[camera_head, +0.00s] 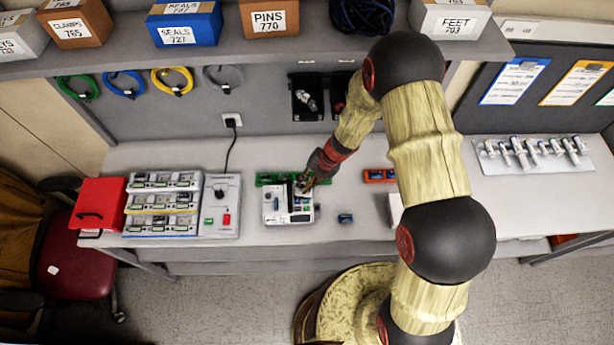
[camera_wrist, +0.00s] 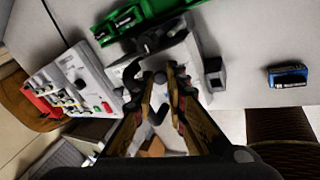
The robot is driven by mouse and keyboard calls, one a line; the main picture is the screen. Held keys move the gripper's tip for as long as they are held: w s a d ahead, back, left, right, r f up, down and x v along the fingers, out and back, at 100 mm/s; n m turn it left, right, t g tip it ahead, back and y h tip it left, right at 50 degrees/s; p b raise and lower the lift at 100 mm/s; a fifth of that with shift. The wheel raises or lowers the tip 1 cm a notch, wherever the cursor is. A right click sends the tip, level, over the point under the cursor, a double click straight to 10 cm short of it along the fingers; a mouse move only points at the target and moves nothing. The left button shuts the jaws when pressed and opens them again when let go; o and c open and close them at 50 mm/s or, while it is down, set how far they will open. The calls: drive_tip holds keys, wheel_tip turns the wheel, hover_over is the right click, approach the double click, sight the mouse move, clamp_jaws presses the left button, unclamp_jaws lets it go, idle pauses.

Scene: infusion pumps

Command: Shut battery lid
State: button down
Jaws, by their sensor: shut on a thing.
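The white infusion pump (camera_head: 276,216) lies on the bench in the middle, in front of a green tray. It also shows in the wrist view (camera_wrist: 190,52), partly hidden by my fingers. My gripper (camera_head: 304,183) reaches down to the pump's upper right edge. In the wrist view its fingertips (camera_wrist: 162,79) are close together around a small dark part (camera_wrist: 159,77), which looks like the battery lid's tab. The lid's outline and how far it stands open are hard to tell. A blue battery (camera_head: 345,218) lies loose to the right of the pump and in the wrist view (camera_wrist: 288,76).
The green tray (camera_head: 265,179) lies just behind the pump. A charging station (camera_head: 221,207) and a rack of several modules (camera_head: 162,204) stand to the left, with a red box (camera_head: 98,204). An orange tray (camera_head: 379,175) lies to the right. The bench's front edge is close.

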drive_tip(key=shift+s+a+h+p, duration=0.1)
drive_tip(key=shift+a+h+p, duration=0.5)
drive_tip(key=shift+p, duration=1.5)
drive_tip(key=shift+d+f+h+p, duration=0.15)
drive_tip(key=shift+h+p, duration=0.25)
drive_tip(key=shift+p, duration=0.2)
drive_tip(key=shift+f+p, duration=0.15)
drive_tip(key=shift+p, duration=0.2)
drive_tip(key=c, duration=1.9)
unclamp_jaws()
drive_tip(key=shift+o, duration=0.7)
drive_tip(key=shift+w+r, duration=0.2)
drive_tip(key=shift+r, duration=0.2)
drive_tip(key=v, duration=0.7)
